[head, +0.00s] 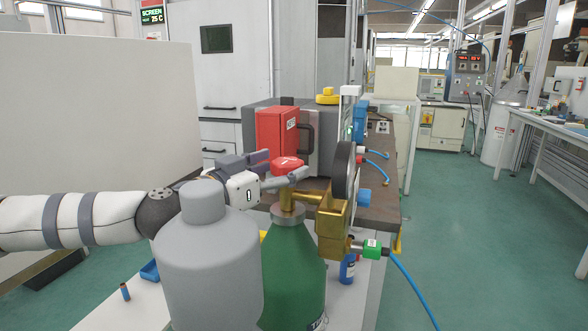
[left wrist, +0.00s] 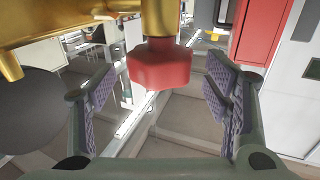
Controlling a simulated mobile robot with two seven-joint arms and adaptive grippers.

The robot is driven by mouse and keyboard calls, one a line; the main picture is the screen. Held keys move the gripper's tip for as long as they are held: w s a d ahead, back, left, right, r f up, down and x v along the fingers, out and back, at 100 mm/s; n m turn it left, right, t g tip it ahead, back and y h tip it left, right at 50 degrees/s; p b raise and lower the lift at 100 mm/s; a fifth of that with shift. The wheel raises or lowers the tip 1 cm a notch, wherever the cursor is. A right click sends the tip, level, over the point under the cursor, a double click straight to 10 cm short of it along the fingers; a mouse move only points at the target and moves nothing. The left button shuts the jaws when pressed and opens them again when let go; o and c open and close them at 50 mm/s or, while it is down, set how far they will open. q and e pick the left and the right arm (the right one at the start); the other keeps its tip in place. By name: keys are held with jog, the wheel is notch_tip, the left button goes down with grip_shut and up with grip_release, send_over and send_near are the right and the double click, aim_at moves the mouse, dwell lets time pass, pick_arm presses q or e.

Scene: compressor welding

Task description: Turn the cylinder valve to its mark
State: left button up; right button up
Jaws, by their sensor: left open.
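The red valve knob (head: 287,163) sits above the green cylinder (head: 293,265), on its brass fitting (head: 290,200). In the left wrist view the red knob (left wrist: 159,64) hangs from a brass stem between my open fingers, with a gap to each side. My left gripper (head: 285,177) is open around the knob in the head view, one finger in front of it. A brass regulator (head: 333,222) with a round dark gauge (head: 345,172) is joined to the fitting on the right. Any mark on the valve cannot be made out. My right gripper is not in view.
A grey cylinder (head: 208,262) stands in front of my left wrist, close to the green one. A red box (head: 277,131) stands behind on the dark bench (head: 384,190). A blue hose (head: 412,285) leaves the regulator's green connector (head: 371,250). Open floor lies to the right.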

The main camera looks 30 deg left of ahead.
pick_arm(q)
jog(key=shift+w+d+f, duration=0.1)
jog(key=shift+w+f, duration=0.1)
jog(key=shift+w, duration=0.45)
jog(key=shift+w+d+f, duration=0.1)
jog(key=shift+w+f, duration=0.05)
jog(key=shift+w, duration=0.45)
jog(key=shift+w+r, duration=0.1)
jog(key=shift+r, duration=0.25)
jog(key=c, duration=1.2)
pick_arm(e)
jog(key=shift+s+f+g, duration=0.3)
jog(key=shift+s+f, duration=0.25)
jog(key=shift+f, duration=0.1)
